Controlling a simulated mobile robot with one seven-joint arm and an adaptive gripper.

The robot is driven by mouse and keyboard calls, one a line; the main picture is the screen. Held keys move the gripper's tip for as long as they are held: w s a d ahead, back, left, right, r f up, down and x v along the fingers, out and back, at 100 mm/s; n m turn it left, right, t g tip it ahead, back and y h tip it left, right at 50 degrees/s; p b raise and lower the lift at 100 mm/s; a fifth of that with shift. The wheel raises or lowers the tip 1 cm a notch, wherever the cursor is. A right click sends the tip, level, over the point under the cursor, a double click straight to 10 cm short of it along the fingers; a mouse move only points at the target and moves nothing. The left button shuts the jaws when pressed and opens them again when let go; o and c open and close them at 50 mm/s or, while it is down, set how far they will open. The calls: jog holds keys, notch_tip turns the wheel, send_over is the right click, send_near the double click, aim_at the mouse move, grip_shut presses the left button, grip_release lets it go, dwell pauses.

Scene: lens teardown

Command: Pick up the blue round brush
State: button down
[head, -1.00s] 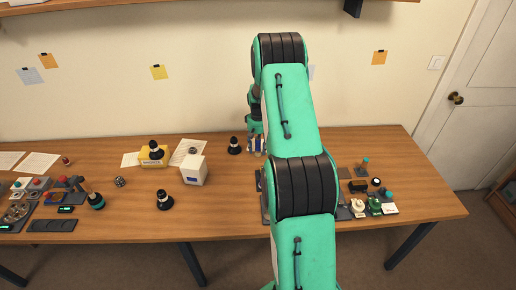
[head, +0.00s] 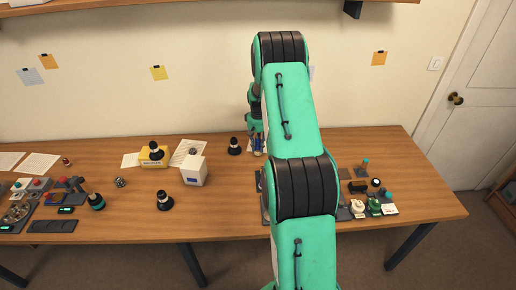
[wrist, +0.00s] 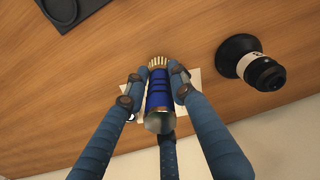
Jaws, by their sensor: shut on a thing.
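The blue round brush (wrist: 158,92) is in the wrist view, a blue cylinder with dark bands, pale bristles at its far end and a rounded grey near end. My gripper (wrist: 157,80) is shut on it, with dark blue fingers on its left and right sides and a third finger below it. In the head view my gripper (head: 257,145) is at the back of the table, partly behind my arm, and the brush is too small to make out well there. I cannot tell whether the brush touches the table.
A black and white lens piece (wrist: 252,62) stands beside the brush; it also shows in the head view (head: 234,147). A pale sheet lies under the brush. A dark tray (wrist: 70,10) is nearby. A white box (head: 194,172) and a yellow box (head: 150,161) stand to the left.

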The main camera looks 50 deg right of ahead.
aim_at(258, 136)
notch_tip(258, 136, up, 9)
jog(key=shift+f+p, duration=0.1)
jog(key=shift+p, duration=0.7)
